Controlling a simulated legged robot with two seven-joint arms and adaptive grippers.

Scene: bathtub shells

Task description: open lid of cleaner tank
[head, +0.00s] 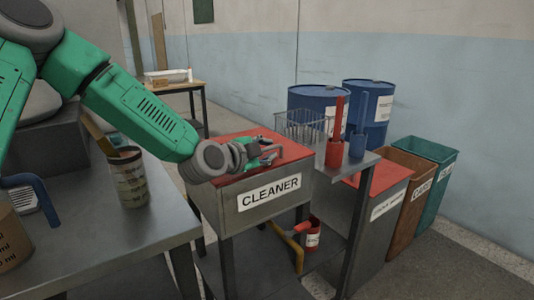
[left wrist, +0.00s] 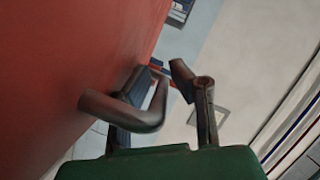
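The cleaner tank (head: 255,197) is a grey metal box with a "CLEANER" label and a red lid (head: 238,139). The lid lies flat and shut on top in the head view. My left gripper (head: 266,153) is over the lid at its handle. In the left wrist view the red lid (left wrist: 60,70) fills the left side, and its dark bent handle (left wrist: 140,118) stands out from it. My left gripper (left wrist: 172,85) has its fingers spread apart there. One finger overlaps the handle, partly hidden behind it; contact is unclear. My right gripper is out of view.
A metal table with a tin can (head: 130,178) stands at left. Right of the tank are a shelf (head: 348,165) with red and blue holders, a wire basket (head: 300,124), a red-lidded bin (head: 378,205) and further bins. Blue barrels (head: 368,105) stand behind.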

